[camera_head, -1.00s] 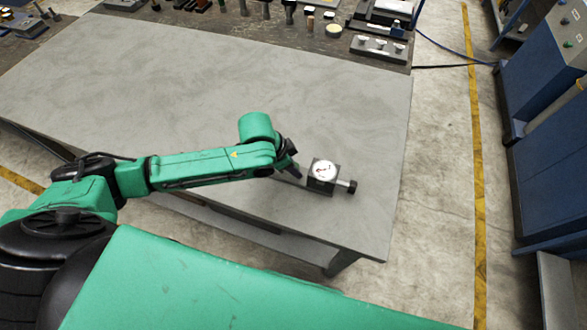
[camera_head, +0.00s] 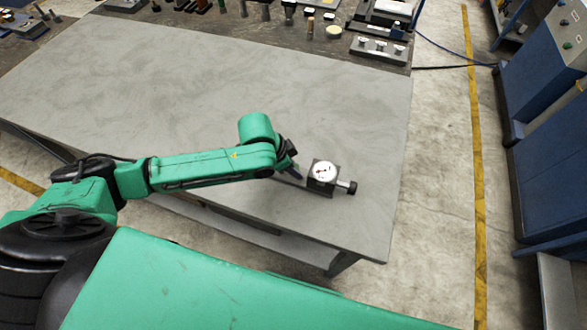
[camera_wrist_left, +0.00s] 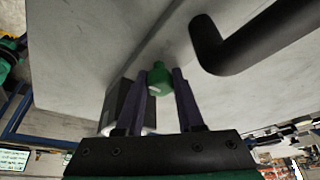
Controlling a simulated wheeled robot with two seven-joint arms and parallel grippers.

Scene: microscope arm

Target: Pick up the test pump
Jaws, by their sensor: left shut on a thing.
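The test pump (camera_head: 322,175) lies on the grey table near its front right corner. It has a dark block body, a round white dial on top and a black knob on its right side. My left gripper (camera_head: 297,173) is at the pump's left side, with its fingertips low by the table. In the left wrist view my left gripper (camera_wrist_left: 161,85) is shut on a green part of the pump, between its two dark fingers. The pump's dark body (camera_wrist_left: 117,104) shows partly behind the left finger. My right gripper is not in view.
The grey table (camera_head: 230,85) is bare to the left of and behind the pump. Tools and small parts stand along the dark back strip. A blue cabinet (camera_head: 550,150) stands across the aisle at right. A black bent bar (camera_wrist_left: 208,45) shows in the left wrist view.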

